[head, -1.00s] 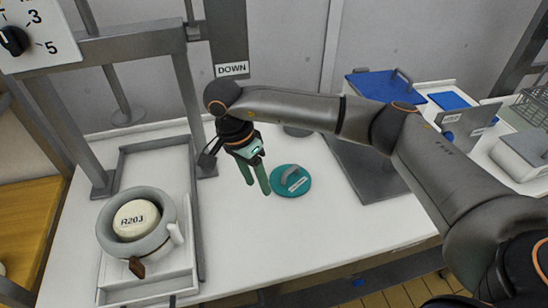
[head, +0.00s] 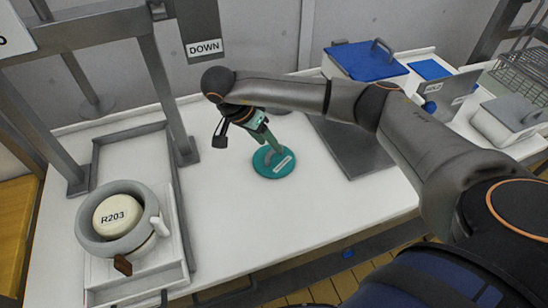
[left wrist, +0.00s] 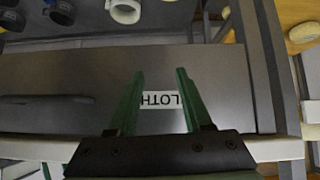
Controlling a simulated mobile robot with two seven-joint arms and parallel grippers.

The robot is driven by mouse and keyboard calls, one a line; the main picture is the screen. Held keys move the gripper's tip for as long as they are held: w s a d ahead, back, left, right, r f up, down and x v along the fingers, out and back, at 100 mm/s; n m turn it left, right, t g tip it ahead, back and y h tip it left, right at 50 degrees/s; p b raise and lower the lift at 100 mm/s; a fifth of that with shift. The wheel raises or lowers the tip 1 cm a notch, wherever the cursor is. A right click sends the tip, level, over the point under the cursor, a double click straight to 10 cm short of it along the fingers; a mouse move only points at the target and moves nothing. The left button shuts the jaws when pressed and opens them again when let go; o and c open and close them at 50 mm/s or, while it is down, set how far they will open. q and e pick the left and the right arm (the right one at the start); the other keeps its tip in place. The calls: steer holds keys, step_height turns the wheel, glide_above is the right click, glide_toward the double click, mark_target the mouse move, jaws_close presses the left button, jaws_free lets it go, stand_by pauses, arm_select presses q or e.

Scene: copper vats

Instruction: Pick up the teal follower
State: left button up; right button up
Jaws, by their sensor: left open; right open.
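The teal follower (head: 272,163) is a round disc lying flat on the white table in the head view. It has a grey handle on top and a small white label at its right. My right gripper (head: 276,146) is over its far part, fingers pointing down by the handle. The fingers cover part of the handle, and I cannot tell whether they touch it. The right gripper is open.
A grey press frame (head: 165,90) with a "DOWN" sign stands behind at the left. A grey ring vessel (head: 88,232) around a cream piece marked R203 sits in a tray at the left. A blue-lidded box (head: 365,62) stands at the back right. The table's front middle is clear.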

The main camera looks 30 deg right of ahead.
mark_target(269, 164)
steer(key=shift+x, duration=1.85)
steer(key=shift+a, duration=0.1)
jaws_close()
